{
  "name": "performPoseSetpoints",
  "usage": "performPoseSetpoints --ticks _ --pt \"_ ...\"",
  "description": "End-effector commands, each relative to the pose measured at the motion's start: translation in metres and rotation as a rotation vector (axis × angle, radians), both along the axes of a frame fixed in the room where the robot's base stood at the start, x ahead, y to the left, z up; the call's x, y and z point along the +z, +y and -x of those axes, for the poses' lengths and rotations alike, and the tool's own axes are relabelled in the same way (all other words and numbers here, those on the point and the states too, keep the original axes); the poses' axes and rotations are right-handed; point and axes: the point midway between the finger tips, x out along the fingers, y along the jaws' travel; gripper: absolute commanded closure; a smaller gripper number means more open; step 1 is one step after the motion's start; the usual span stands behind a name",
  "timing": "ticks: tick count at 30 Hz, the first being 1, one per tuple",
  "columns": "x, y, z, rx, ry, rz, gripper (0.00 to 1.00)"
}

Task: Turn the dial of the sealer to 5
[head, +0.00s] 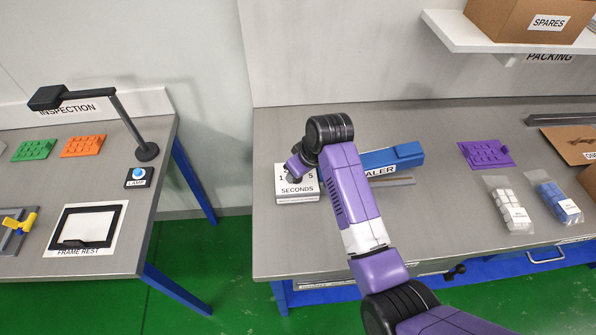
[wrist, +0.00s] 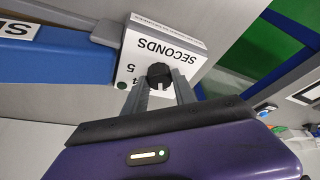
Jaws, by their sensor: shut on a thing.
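The sealer is a blue bar (head: 392,158) with a white dial box marked SECONDS (head: 297,193) at its left end. The box also shows in the wrist view (wrist: 176,50), with its lettering upside down. A small black dial knob (wrist: 159,75) sits on the box face, with a 5 and part of a 4 readable beside it. My gripper (wrist: 159,90) is shut on the knob, one finger on each side. In the head view my arm hides the knob and part of the box and bar. The dial's pointer cannot be made out.
Purple tray (head: 486,154), bags of white parts (head: 509,204) and blue parts (head: 557,197) lie to the right on the bench. A shelf with a SPARES box (head: 530,18) hangs above. A lamp switch (head: 139,177) is on the separate left bench, across a floor gap.

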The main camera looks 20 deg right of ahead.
Motion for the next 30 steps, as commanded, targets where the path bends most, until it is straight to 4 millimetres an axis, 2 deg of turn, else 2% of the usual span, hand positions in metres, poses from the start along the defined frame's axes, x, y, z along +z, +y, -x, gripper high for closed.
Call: performPoseSetpoints --ticks 30 --pt "0.0007 0.007 -0.0023 -0.962 -0.002 0.0 1.0"
